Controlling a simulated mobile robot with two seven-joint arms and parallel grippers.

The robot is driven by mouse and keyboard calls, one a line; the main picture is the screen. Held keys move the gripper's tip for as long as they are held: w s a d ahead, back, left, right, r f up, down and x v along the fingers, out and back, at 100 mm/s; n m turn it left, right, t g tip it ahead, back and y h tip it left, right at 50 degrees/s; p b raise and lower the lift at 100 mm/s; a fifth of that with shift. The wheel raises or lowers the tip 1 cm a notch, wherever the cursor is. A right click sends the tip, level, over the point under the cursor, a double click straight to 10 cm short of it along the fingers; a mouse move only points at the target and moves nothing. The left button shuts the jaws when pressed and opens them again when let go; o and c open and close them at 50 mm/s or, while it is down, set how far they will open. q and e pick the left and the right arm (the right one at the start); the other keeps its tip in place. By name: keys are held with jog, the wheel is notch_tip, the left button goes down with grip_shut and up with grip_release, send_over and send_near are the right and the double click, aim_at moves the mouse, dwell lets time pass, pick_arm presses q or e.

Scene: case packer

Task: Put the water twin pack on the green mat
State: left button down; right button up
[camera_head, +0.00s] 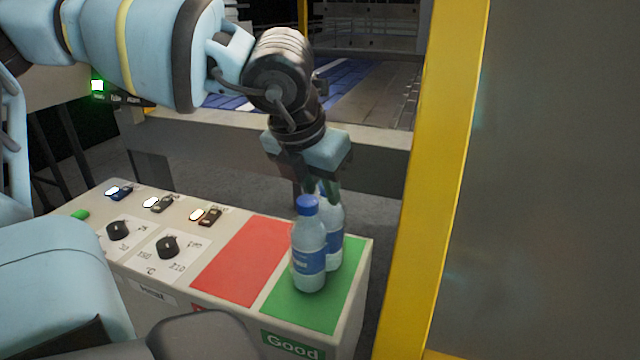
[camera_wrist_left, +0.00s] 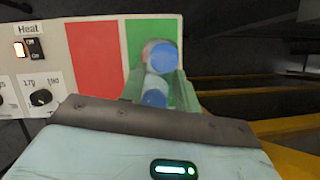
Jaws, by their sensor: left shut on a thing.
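The water twin pack (camera_head: 309,258) is a pair of clear bottles with blue caps and blue labels. It stands upright over the green mat (camera_head: 335,305); I cannot tell whether its base touches the mat. My left gripper (camera_head: 316,190) comes down from above and is shut on the twin pack near the bottle tops. In the left wrist view the blue caps of the pack (camera_wrist_left: 160,58) show between the fingers, with the green mat (camera_wrist_left: 139,32) behind. My right gripper is not in view.
A red mat (camera_head: 240,262) lies left of the green one on the control panel (camera_head: 180,211), which has knobs and switches. A yellow post (camera_head: 435,170) stands close to the right. A "Good" label (camera_head: 293,346) is on the panel's front.

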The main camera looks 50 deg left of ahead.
pick_arm(q)
jog(key=shift+f, duration=0.15)
jog(key=c, duration=1.1)
grip_release()
jog(key=shift+o, duration=0.8)
jog(key=v, duration=0.6)
jog(key=shift+s+r, duration=0.15)
jog(key=shift+r, duration=0.1)
jog(key=shift+s+d+r, duration=0.1)
jog(key=shift+s+r, duration=0.15)
jog(key=shift+r, duration=0.35)
jog(key=shift+r, duration=0.1)
